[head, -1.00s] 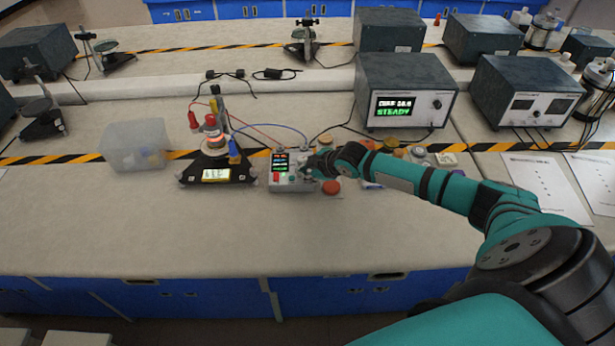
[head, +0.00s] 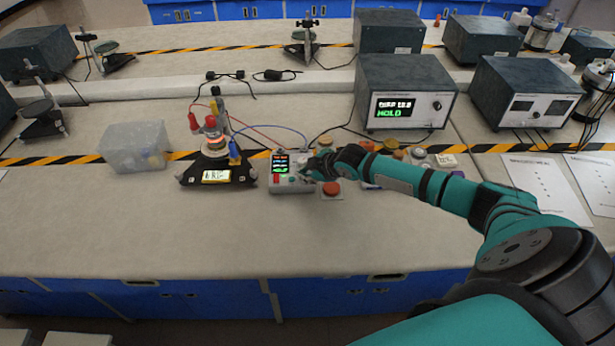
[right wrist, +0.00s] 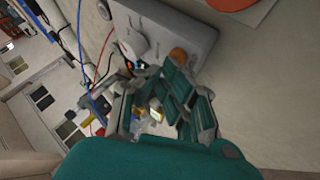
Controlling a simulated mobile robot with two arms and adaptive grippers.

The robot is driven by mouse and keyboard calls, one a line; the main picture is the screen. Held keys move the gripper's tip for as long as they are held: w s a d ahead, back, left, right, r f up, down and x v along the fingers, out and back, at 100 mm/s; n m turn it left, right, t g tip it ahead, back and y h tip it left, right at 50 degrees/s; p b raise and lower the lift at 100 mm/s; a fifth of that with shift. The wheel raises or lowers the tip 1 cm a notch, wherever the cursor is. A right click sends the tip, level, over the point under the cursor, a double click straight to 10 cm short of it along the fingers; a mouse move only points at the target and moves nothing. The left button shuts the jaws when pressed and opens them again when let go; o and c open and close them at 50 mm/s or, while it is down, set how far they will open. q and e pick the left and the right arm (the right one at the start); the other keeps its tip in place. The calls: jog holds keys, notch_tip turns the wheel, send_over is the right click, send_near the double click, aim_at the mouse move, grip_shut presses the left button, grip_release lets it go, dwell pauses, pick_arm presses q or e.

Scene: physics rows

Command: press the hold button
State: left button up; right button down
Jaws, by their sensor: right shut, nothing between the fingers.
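A small grey control box (head: 293,186) with a lit screen, a red switch and several small buttons stands mid-bench. My right gripper (head: 314,168) is shut and empty at the box's right end, and it covers part of the top there. In the right wrist view, the box (right wrist: 190,28) shows a white knob (right wrist: 131,44) and an orange-brown button (right wrist: 178,55) close to the gripper's fingers; I cannot tell whether they touch. The instrument's display (head: 394,107) reads HOLD in green. The button labels are unreadable. My left gripper is not in view.
A red button on a plate (head: 331,188) stands just right of the box. Several coloured buttons lie behind my right arm. The bench front is clear.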

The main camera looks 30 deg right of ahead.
jog(key=shift+r+p, duration=0.35)
jog(key=shift+r, duration=0.25)
notch_tip(320, 180, up, 5)
jog(key=p, duration=0.4)
jog(key=shift+p, duration=0.4)
